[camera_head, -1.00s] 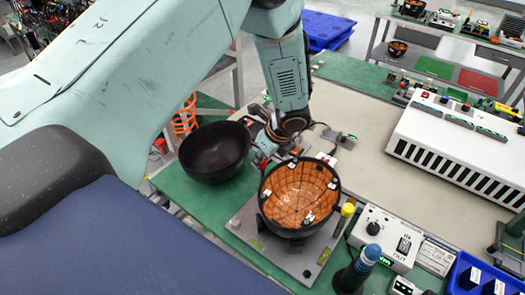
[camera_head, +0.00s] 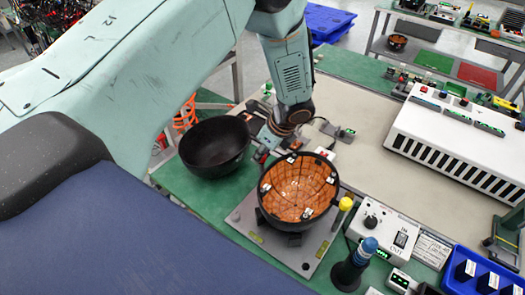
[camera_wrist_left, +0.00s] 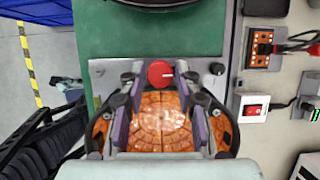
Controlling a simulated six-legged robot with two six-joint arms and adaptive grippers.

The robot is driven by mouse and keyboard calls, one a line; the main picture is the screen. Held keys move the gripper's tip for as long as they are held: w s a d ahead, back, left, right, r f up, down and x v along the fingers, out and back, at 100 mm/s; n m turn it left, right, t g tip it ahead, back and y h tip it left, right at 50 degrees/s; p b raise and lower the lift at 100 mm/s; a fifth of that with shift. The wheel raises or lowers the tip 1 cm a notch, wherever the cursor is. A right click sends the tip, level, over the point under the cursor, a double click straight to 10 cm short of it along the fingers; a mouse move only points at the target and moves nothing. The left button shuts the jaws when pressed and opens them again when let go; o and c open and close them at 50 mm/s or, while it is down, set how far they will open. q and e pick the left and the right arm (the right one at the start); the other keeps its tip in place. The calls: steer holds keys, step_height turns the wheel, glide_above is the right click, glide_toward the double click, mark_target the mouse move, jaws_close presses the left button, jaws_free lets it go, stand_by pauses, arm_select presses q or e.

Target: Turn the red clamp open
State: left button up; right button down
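The red clamp (camera_wrist_left: 160,73) is a round red knob with a light mark, at the edge of the round orange fixture (camera_wrist_left: 160,122) in the left wrist view. My left gripper (camera_wrist_left: 160,80) has its two purple-sided fingers spread, one on each side of the knob. The fingertips are close to it; a narrow gap seems to show on each side. In the head view, my left gripper (camera_head: 268,138) reaches down at the far left edge of the orange-lined bowl fixture (camera_head: 299,187), partly hiding the clamp. My right gripper is not in view.
A black bowl (camera_head: 214,147) stands just left of the fixture on the green bench. A control box (camera_head: 385,234) with a black knob and a blue-topped tool (camera_head: 354,265) stand to the right. A white slotted unit (camera_head: 460,145) sits farther right. The beige mat is mostly clear.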

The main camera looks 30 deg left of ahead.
arm_select(q)
steer(key=shift+o, duration=1.4)
steer(key=shift+r, duration=0.15)
steer(key=v, duration=1.1)
steer(key=shift+d+r, duration=0.25)
steer(key=shift+r, duration=0.05)
